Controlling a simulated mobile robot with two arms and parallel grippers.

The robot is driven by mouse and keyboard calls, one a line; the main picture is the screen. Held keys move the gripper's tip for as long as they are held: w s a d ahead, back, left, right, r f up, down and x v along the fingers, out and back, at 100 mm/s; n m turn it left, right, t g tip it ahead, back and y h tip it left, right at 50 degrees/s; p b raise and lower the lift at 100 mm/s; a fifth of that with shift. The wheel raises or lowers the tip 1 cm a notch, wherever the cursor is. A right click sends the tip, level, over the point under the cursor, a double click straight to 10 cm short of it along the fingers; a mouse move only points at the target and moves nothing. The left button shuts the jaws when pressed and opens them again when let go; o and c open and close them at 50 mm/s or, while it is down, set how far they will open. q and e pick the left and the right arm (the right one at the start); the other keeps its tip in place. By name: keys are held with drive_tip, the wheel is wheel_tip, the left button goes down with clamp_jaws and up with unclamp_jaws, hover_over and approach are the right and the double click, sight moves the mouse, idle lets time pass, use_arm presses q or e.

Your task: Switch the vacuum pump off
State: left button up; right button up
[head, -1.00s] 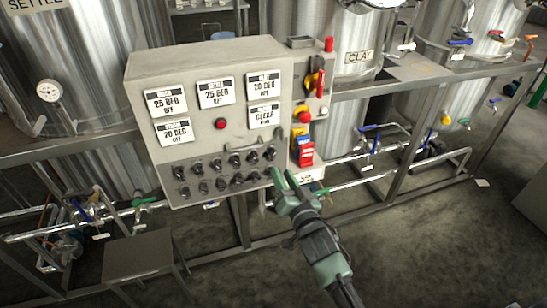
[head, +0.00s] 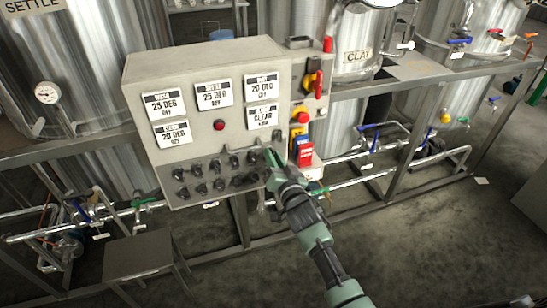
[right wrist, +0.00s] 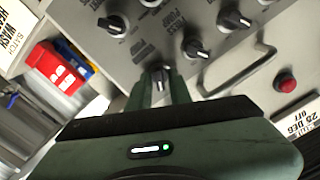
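A grey control box (head: 180,70) stands in the middle of the head view, with rows of black rotary knobs (head: 203,188) low on its front. I cannot read which one is the vacuum pump's. My right gripper (head: 271,155) is at the right end of the upper knob row. In the right wrist view, one knob (right wrist: 160,77) sits between the tips of my right gripper (right wrist: 161,88), which look apart, one on each side. I cannot tell whether they touch it. My left gripper is not in view.
A curved grey handle (right wrist: 240,72) and a red button (right wrist: 286,85) are on the panel. A red and yellow switch (head: 311,83) and a red card holder (head: 305,152) are at the box's right. Steel tanks stand behind; a small grey table (head: 140,257) stands in front.

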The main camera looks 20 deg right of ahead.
clamp_jaws()
drive_tip(key=n+b, duration=0.1)
drive_tip(key=n, duration=1)
drive_tip(key=shift+a+n, duration=0.15)
drive_tip(key=shift+n, duration=0.25)
idle(0.4)
drive_tip(key=o, duration=0.6)
unclamp_jaws()
drive_tip(key=shift+s, duration=0.1)
